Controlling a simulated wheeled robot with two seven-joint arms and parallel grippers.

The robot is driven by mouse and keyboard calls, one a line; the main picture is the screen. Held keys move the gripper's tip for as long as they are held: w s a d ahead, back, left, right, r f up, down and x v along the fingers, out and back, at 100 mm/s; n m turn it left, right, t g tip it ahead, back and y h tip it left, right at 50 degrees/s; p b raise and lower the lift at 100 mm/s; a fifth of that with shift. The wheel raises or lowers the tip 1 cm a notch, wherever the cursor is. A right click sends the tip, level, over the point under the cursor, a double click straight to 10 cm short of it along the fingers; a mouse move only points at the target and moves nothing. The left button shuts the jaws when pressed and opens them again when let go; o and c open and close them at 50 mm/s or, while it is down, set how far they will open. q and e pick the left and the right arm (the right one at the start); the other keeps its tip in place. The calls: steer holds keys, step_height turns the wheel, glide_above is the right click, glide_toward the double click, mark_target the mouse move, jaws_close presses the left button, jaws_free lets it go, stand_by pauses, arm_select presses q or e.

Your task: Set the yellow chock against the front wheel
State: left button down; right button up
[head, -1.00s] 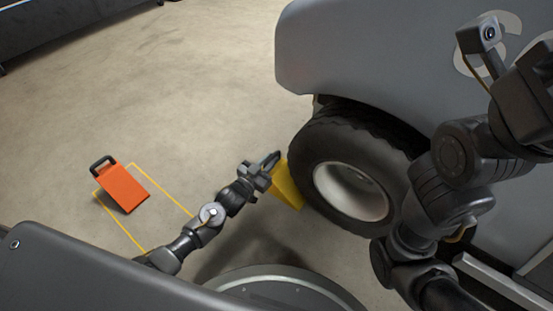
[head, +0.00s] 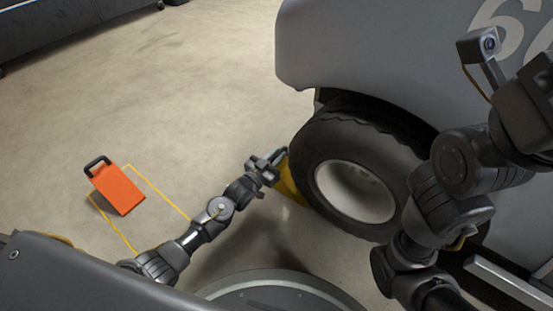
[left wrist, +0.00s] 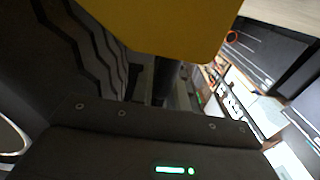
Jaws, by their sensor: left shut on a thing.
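The yellow chock (head: 287,186) is at the left side of the black front wheel (head: 318,143) in the head view, low by the floor. The tyre's edge partly hides it, and I cannot tell whether they touch. My left gripper (head: 277,158) is shut on the chock, reaching it from the left. In the left wrist view the chock (left wrist: 165,25) fills the top middle, with the tyre's tread (left wrist: 82,40) to its left. My right arm stands at the right of the head view; its fingers are not seen.
An orange block with a black handle (head: 118,190) stands on the floor at the left, within a yellow outline (head: 157,190). The grey vehicle body (head: 390,55) overhangs the wheel. A dark case-like object (head: 60,35) stands far left.

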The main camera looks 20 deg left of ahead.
arm_select(q)
steer(key=c, duration=1.4)
jaws_free()
steer(key=shift+f, duration=0.1)
steer(key=shift+o, duration=0.2)
steer(key=shift+s, duration=0.15)
steer(key=shift+s+a+p, duration=0.15)
steer(key=shift+s+p, duration=0.2)
steer(key=shift+p, duration=0.1)
steer(key=p+v, duration=0.5)
steer(key=v, duration=0.6)
